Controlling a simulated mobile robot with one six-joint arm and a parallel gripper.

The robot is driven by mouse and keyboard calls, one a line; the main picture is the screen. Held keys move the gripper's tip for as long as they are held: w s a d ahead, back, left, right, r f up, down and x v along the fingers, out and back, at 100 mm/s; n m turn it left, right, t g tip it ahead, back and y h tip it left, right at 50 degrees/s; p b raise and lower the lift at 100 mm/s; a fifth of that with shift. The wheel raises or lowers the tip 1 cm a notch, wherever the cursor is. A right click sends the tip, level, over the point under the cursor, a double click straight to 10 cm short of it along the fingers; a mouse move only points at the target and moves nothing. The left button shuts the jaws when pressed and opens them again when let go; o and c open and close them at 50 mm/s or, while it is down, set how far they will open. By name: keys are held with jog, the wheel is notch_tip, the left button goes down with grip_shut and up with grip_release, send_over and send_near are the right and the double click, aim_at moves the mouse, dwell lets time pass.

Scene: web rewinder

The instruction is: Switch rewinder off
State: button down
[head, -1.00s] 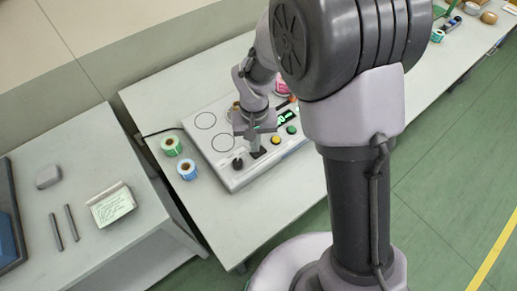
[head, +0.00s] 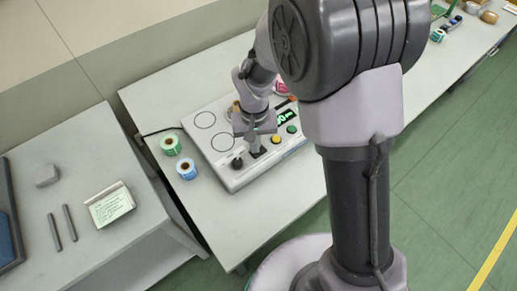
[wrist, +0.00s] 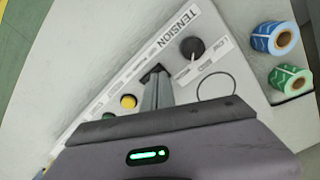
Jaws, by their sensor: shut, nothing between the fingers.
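The rewinder (head: 231,178) is a pale box with a sloping control panel on the bench. Its panel has a black tension knob (head: 237,163), a black switch (head: 262,152), a yellow button (head: 276,140) and a green button (head: 291,129). My gripper (head: 256,149) is shut and empty, pointing down at the black switch between the knob and the yellow button. In the wrist view, the fingers hide part of the switch (wrist: 152,71); I cannot tell whether they touch it or which way it is set.
A green label roll (head: 170,145) and a blue label roll (head: 186,168) stand left of the rewinder. A pink roll (head: 282,88) is behind my arm. A side table on the left holds a note card (head: 110,206). The bench's front is clear.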

jog(key=shift+f+b, duration=0.35)
jog(key=shift+f, duration=0.1)
jog(key=shift+r, duration=0.1)
notch_tip(320, 180, up, 7)
jog(key=p, duration=0.5)
jog(key=shift+p, duration=0.3)
jog(key=s+d+r+m+t+b, duration=0.1)
jog(key=s+d+r, duration=0.15)
jog(key=r, duration=0.25)
jog(key=s+d+r+m+t+y, duration=0.1)
jog(key=s+d+r, duration=0.1)
jog(key=s+r, duration=0.3)
jog(key=s+d+r+m+t+b, duration=0.1)
jog(key=s+d+r, duration=0.1)
jog(key=r, duration=0.4)
jog(key=s+d+r+m+t+y, duration=0.1)
jog(key=s+d+r+m+t, duration=0.1)
jog(key=s, duration=0.5)
jog(key=shift+s+r+t, duration=0.4)
jog(key=shift+r, duration=0.05)
